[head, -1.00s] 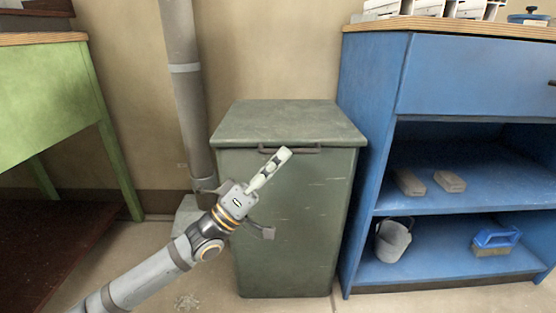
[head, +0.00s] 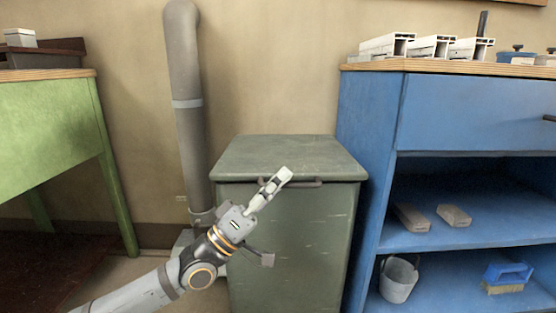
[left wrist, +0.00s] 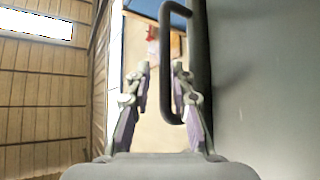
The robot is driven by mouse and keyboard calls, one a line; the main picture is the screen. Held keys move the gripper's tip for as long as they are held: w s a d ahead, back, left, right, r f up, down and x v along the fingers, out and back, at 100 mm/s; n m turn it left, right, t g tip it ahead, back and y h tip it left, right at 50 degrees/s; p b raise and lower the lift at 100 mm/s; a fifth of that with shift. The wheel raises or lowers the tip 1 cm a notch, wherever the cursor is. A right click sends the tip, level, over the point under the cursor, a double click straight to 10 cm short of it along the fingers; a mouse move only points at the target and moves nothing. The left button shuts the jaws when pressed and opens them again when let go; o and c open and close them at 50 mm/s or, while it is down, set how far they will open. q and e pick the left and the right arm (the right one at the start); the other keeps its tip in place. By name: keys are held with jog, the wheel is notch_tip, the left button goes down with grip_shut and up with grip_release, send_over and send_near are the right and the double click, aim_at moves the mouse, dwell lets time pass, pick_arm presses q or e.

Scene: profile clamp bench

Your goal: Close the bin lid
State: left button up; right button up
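The grey-green bin (head: 300,240) stands on the floor between the green table and the blue cabinet. Its lid (head: 288,155) lies flat over the top and looks closed. A dark bar handle (head: 306,183) runs along the lid's front edge. My left gripper (head: 279,178) is at the front of the bin, its fingertips over the handle's left part in the head view. In the left wrist view the gripper (left wrist: 161,75) has its fingers apart with nothing held. The handle (left wrist: 175,60) shows up close by the right-hand finger; I cannot tell if they touch. My right gripper is out of view.
The blue cabinet (head: 364,150) stands close to the bin's right, with a bucket (head: 398,279) and a brush (head: 507,276) on its bottom shelf. A grey pipe (head: 187,125) rises behind the bin at left. The green table (head: 45,125) is further left.

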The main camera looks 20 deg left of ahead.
pick_arm(q)
notch_tip(320, 180, up, 6)
jog(key=shift+s+r, duration=0.1)
jog(key=shift+d, duration=0.1)
